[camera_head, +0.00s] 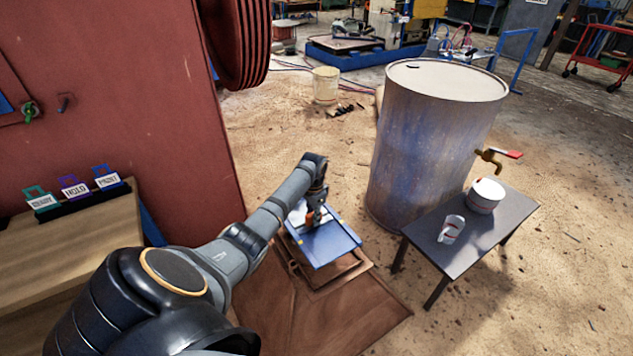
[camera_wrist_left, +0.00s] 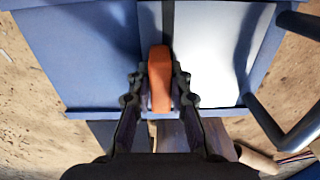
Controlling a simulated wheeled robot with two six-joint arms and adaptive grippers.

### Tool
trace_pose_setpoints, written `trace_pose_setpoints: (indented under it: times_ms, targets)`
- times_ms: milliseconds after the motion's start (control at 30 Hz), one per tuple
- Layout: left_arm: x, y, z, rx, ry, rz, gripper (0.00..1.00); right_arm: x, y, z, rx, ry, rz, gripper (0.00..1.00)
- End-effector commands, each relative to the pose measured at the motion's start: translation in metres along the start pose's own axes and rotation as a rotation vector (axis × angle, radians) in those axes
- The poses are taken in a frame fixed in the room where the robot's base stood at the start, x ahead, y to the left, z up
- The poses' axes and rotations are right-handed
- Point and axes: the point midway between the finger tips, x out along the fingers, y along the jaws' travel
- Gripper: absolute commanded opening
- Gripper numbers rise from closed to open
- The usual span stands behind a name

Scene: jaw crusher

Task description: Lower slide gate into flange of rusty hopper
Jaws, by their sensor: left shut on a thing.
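The slide gate (camera_head: 335,252) is a flat blue plate with small yellow marks, above the rusty hopper's square flange (camera_head: 335,279). The brown hopper (camera_head: 345,320) flares out below it. My left gripper (camera_head: 315,215) is shut on the gate's orange handle, and the arm reaches in from the left. In the left wrist view, the orange handle (camera_wrist_left: 160,75) stands between the dark fingers (camera_wrist_left: 158,90) with the blue plate (camera_wrist_left: 85,50) behind. The plate hides much of the flange opening. I cannot tell whether plate and flange touch. My right gripper is not in view.
A big red machine (camera_head: 120,90) stands at left, beside a wooden bench (camera_head: 60,250) with several coloured tags. A rusty blue drum (camera_head: 420,140) with a tap stands right, by a small dark table (camera_head: 470,240) holding a white tub and mug. Sandy floor lies between.

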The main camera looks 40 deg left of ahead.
Motion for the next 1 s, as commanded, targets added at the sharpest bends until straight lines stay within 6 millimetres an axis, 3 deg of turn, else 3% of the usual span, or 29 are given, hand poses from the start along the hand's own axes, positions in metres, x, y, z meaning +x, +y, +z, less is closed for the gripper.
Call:
trace_pose_setpoints:
  times_ms: [400, 833, 1000]
  targets:
    - [-0.007, 0.0, -0.001, 0.0, 0.003, -0.011, 0.0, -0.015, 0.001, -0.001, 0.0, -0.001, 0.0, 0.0]
    - [0.033, 0.0, -0.001, 0.0, 0.005, -0.012, 0.0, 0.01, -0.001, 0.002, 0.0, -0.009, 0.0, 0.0]
    - [0.046, 0.0, -0.001, 0.0, 0.004, -0.011, 0.0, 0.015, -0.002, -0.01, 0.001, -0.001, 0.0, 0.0]
